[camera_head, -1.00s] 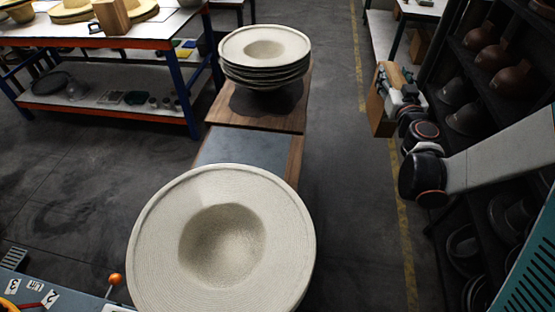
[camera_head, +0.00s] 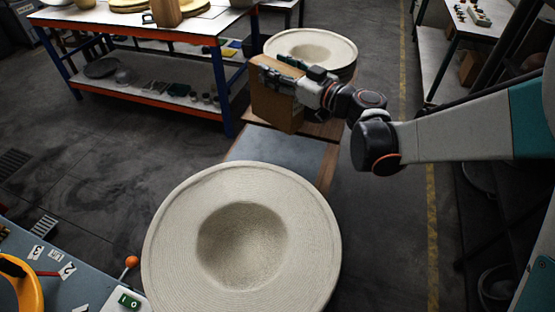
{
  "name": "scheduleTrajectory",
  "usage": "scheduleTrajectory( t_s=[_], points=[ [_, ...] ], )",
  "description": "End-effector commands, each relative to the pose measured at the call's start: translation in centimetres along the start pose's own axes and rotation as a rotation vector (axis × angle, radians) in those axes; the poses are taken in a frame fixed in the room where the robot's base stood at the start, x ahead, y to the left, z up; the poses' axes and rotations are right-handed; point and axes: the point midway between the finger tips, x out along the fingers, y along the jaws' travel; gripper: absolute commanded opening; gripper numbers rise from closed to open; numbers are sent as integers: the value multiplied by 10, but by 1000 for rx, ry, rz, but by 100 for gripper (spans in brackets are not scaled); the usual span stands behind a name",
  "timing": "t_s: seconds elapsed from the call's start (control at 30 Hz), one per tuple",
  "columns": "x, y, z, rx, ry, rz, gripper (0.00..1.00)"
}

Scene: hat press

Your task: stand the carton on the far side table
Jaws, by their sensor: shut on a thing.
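A brown carton (camera_head: 275,103) is held upright by my gripper (camera_head: 290,80), which is shut on its upper part. The carton is in front of a stack of pale hats (camera_head: 312,46) and hides part of it. I cannot tell whether its base touches the wooden board under the stack. A side table (camera_head: 190,32) with a white top, orange edge and blue legs stands at the back left. Another white-topped side table (camera_head: 478,28) stands at the far right.
A large pale woven hat (camera_head: 170,240) fills the lower middle on its stand. A blue-grey bench with an orange-knobbed lever (camera_head: 131,262) is at lower left. The left table bears hats and a wooden block (camera_head: 167,13). Floor between the left table and hat is clear.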

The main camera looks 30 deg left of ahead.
Motion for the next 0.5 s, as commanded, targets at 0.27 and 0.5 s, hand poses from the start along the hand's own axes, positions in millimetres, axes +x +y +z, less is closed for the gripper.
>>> scheduleTrajectory(
  t_s=[0.27, 0.5],
  points=[
    [1, -1, 61, 0, 0, -3, 2],
    [1, 0, 119, 0, 0, -2, 2]
  ],
)
